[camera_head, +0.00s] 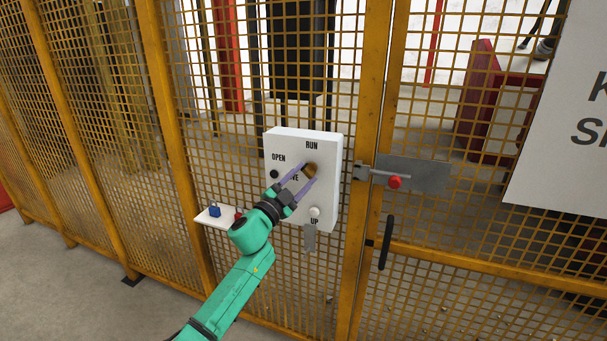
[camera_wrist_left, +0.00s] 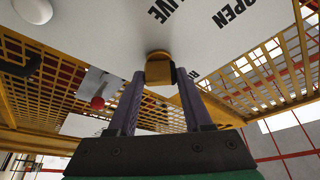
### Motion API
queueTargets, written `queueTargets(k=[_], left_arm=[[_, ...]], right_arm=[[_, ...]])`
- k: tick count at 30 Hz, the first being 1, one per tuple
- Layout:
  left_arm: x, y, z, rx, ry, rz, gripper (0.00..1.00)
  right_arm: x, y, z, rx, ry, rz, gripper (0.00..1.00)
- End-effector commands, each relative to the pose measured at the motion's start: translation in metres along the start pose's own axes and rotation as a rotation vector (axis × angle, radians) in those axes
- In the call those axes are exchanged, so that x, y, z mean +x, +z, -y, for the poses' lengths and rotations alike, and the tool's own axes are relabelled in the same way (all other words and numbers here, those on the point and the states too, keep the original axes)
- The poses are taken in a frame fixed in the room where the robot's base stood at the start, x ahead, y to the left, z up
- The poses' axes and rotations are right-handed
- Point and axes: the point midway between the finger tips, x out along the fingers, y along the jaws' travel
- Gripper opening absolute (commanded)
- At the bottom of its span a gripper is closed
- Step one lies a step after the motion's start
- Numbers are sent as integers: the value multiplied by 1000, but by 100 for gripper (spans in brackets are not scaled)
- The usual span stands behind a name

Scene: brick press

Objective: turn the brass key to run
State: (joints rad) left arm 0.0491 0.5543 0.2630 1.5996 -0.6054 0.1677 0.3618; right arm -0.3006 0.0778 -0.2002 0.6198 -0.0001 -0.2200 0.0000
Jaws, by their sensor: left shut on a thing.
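The brass key (camera_head: 311,168) sits on the front of the white control box (camera_head: 327,150), just below the RUN label. My left gripper (camera_head: 306,173) reaches up from below left, its two purple fingers shut on the key. In the left wrist view the fingers (camera_wrist_left: 160,85) are on either side of the brass key (camera_wrist_left: 158,70), with the box face behind it. I cannot clearly tell which label the key points to. The gripper partly hides the lettering below the key. My right gripper is not in view.
The box has a black knob (camera_head: 274,174) and a white button (camera_head: 314,212). A small shelf (camera_head: 213,219) with a blue padlock (camera_head: 215,210) is left of my wrist. A gate latch with a red knob (camera_head: 394,182) is right of the box. Yellow mesh fence stands behind.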

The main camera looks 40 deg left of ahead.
Motion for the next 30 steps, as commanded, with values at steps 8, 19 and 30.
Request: queueTargets(k=[8, 19, 30], left_arm=[[1, -1, 4, 245, 105, 3, 0], [1, -3, 7, 545, 229, 2, 0], [1, -2, 7, 719, 299, 2, 0]], right_arm=[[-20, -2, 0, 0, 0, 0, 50], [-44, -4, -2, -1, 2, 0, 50], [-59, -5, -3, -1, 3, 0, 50]])
